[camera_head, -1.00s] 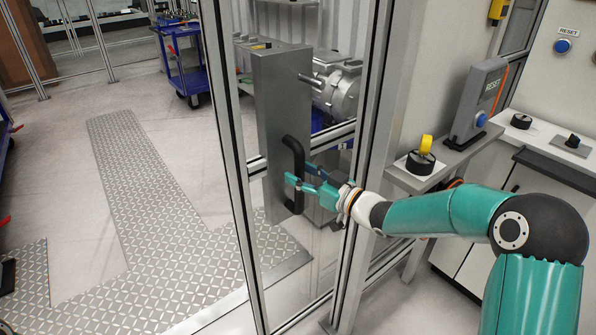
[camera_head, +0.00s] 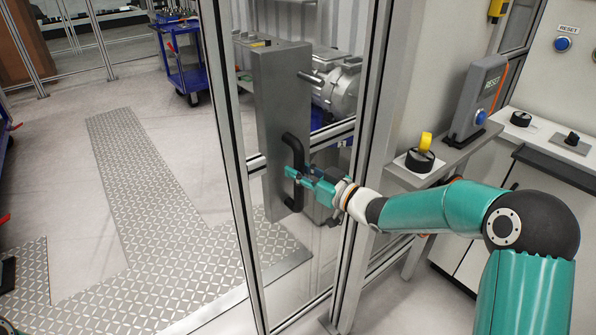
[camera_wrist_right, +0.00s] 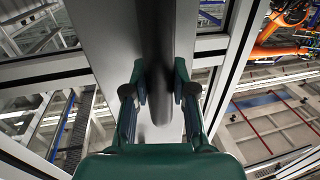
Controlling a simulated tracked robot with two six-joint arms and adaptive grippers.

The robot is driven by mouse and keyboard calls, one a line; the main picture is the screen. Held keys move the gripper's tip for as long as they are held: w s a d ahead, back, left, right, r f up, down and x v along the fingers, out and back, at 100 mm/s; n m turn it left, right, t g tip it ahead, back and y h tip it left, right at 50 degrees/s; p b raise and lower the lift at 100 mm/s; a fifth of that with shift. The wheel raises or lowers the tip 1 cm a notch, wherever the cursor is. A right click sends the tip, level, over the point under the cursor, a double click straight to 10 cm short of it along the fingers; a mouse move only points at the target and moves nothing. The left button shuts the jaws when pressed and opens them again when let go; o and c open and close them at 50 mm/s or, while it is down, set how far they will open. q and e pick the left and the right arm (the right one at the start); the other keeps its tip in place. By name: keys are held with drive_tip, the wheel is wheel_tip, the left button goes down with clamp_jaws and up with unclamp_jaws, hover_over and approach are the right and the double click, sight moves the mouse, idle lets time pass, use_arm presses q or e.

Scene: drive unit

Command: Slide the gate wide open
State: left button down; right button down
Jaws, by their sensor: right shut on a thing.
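The gate (camera_head: 232,150) is a framed clear panel with a tall grey metal box (camera_head: 278,110) on it. A black bar handle (camera_head: 297,160) stands upright on the box's face. My right gripper (camera_head: 292,173) is shut around the handle's lower middle. In the right wrist view the dark handle (camera_wrist_right: 155,45) runs between the two teal fingers (camera_wrist_right: 160,90), with the grey plate behind it. The gate's frame meets the post (camera_head: 362,150) at the right.
A ledge at the right carries a grey reset box (camera_head: 477,100) and a yellow-and-black knob (camera_head: 421,155). A blue trolley (camera_head: 185,65) stands beyond the panel at the back left.

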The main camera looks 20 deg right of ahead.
sight(307, 151)
drive_tip(key=w+d, duration=0.1)
drive_tip(key=d, duration=0.1)
drive_tip(key=d+p, duration=0.1)
drive_tip(key=d, duration=0.2)
drive_tip(key=w+d+p, duration=0.1)
drive_tip(key=d, duration=0.1)
drive_tip(key=shift+w+d+r, duration=0.1)
drive_tip(key=shift+w+d, duration=0.05)
drive_tip(key=shift+w, duration=0.2)
drive_tip(key=shift+w+d, duration=0.1)
drive_tip(key=shift+d, duration=0.2)
drive_tip(key=shift+a, duration=0.3)
drive_tip(key=c, duration=0.9)
unclamp_jaws()
drive_tip(key=shift+d, duration=0.1)
drive_tip(key=v, duration=1.2)
